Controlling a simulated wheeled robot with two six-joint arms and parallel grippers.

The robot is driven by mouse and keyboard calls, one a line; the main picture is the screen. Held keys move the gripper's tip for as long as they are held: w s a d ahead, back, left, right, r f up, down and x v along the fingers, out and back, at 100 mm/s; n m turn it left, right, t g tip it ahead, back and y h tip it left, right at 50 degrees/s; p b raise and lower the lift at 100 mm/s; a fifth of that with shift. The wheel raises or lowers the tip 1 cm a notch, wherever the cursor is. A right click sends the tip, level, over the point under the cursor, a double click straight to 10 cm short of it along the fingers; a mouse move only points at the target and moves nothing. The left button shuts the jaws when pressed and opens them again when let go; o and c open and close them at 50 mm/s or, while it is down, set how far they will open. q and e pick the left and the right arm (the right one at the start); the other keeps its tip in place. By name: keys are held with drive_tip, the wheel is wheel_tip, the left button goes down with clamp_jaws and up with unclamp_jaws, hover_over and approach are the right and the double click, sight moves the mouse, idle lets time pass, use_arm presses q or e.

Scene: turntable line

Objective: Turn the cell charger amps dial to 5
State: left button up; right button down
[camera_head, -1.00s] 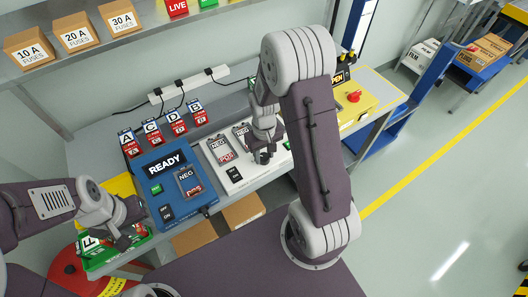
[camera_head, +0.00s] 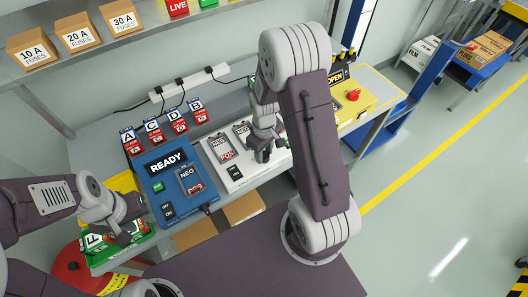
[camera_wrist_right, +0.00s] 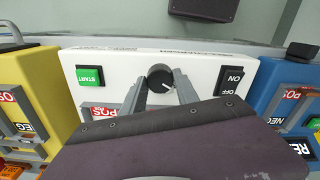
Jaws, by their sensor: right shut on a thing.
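The white cell charger (camera_head: 222,178) stands on the bench, between a blue unit and a yellow unit. In the right wrist view, its black round dial (camera_wrist_right: 160,75) sits between a green START button (camera_wrist_right: 89,77) and a black ON/OFF switch (camera_wrist_right: 234,81). My right gripper (camera_wrist_right: 160,84) has its fingers on both sides of the dial and is shut on it. The dial's white mark points toward the lower right of that view. I cannot read any scale numbers. My left gripper (camera_head: 126,230) is over a green unit at the left; its fingers are unclear.
The blue READY unit (camera_head: 154,190) stands left of the charger. Labelled cells A, C, D and B (camera_head: 165,133) stand behind it, near a white power strip (camera_head: 188,82). The yellow unit (camera_head: 372,101) is at the right. Fuse boxes (camera_head: 78,36) sit on the shelf above.

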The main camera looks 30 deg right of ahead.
sight(264, 155)
drive_tip(key=c, duration=0.9)
unclamp_jaws()
wheel_tip(264, 155, up, 9)
drive_tip(key=shift+r, duration=0.1)
drive_tip(key=s+a+m, duration=0.1)
drive_tip(key=s, duration=0.1)
drive_tip(key=s+a+m, duration=0.1)
drive_tip(key=s+a, duration=0.1)
drive_tip(key=s, duration=0.1)
drive_tip(key=s+a+m+t, duration=0.1)
drive_tip(key=s+a+m, duration=0.1)
drive_tip(key=s, duration=0.1)
drive_tip(key=shift+s+r, duration=0.2)
drive_tip(key=shift+r, duration=0.15)
